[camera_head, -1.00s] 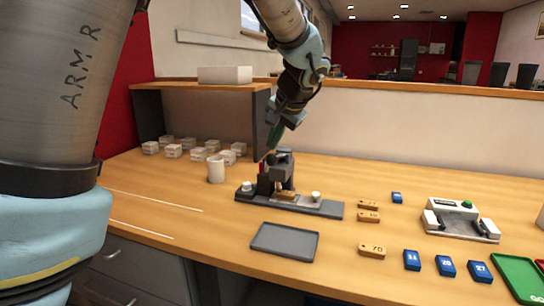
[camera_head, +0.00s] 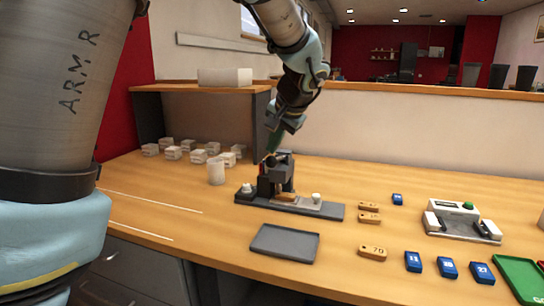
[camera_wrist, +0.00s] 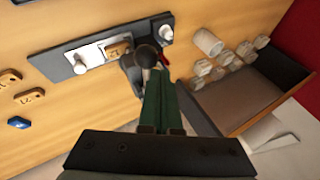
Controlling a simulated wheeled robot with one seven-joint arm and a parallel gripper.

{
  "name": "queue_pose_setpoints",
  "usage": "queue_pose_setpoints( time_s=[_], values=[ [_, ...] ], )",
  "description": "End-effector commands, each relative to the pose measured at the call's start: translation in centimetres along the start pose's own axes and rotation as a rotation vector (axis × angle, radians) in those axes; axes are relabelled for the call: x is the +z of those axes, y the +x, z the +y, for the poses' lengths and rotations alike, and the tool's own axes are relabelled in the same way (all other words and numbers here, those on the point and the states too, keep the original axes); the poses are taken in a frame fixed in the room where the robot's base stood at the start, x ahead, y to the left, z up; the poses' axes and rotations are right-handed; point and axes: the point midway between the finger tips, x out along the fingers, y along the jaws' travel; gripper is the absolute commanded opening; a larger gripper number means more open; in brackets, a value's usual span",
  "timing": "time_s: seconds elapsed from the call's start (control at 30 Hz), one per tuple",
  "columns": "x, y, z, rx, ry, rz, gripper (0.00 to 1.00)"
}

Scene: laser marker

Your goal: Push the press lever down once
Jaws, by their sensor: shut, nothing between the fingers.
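The dark press (camera_head: 283,172) stands upright on a long grey base plate (camera_head: 325,210). Its lever has a round black knob (camera_wrist: 146,56), and a red part (camera_wrist: 165,60) shows beside it in the wrist view. A small wooden tag (camera_wrist: 118,49) lies under the press. My gripper (camera_head: 270,148) has green fingers, shut and empty, pointing down just above the press. In the wrist view the fingertips (camera_wrist: 160,72) are right by the knob. I cannot tell whether they touch it.
A grey tray (camera_head: 284,243) lies in front of the press. A white cup (camera_head: 216,172) and several small white boxes (camera_head: 173,153) stand to the left. Wooden tags (camera_head: 372,251), blue tags (camera_head: 447,267) and a white device (camera_head: 462,220) lie to the right.

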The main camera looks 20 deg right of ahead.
Motion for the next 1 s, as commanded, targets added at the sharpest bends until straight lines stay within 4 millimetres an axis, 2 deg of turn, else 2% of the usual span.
queue_pose_setpoints(
  time_s=[1.0],
  values=[
    [0.60, 0.91, 0.64, 0.000, 0.000, 0.001, 0.00]
  ],
)
